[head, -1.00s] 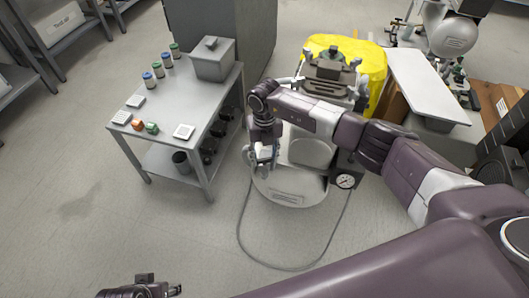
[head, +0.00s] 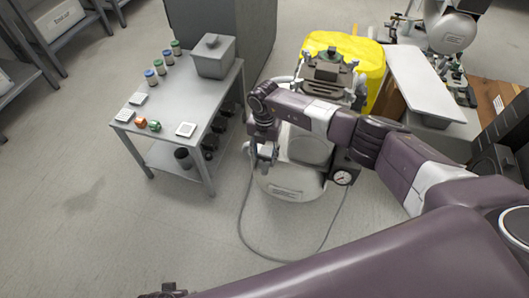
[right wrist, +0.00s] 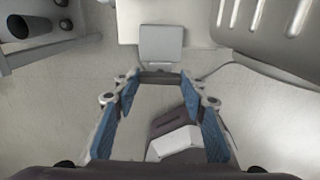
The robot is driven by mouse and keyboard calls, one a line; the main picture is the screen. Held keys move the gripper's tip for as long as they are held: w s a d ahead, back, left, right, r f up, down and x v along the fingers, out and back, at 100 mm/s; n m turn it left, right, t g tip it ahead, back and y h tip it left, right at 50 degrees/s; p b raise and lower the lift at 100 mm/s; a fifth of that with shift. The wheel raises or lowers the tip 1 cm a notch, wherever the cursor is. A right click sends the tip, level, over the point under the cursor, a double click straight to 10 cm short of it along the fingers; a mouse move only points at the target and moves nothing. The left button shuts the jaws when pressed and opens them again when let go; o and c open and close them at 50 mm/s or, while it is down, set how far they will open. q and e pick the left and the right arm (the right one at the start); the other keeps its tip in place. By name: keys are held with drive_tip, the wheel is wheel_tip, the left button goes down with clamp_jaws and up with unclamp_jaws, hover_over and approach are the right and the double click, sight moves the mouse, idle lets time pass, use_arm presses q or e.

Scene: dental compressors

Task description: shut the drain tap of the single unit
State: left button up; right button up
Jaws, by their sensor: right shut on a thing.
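The single unit (head: 290,184) is a white compressor with a label on its front and a round gauge (head: 342,178) at its right. My right gripper (head: 266,160) points down at the unit's left side. In the right wrist view its blue-padded fingers (right wrist: 160,88) stand apart, with a dark bar across their tips and a pale square plate (right wrist: 162,45) just beyond. It is shut on this piece, which looks like the drain tap. The tap's angle cannot be told; in the head view my arm and gripper hide it. My left gripper (head: 168,291) barely shows at the bottom edge.
A grey side table (head: 205,110) at the left carries a lidded box (head: 213,56), several small jars and pads. A grey hose (head: 242,225) loops on the floor before the unit. A yellow-covered thing (head: 365,55) stands behind it. The floor at left is clear.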

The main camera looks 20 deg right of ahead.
sight(264, 156)
idle(0.3)
drive_tip(key=o, duration=1.2)
drive_tip(key=shift+c, duration=0.2)
drive_tip(key=shift+w+r, duration=0.1)
drive_tip(key=shift+r, duration=0.45)
wheel_tip(264, 156, up, 11)
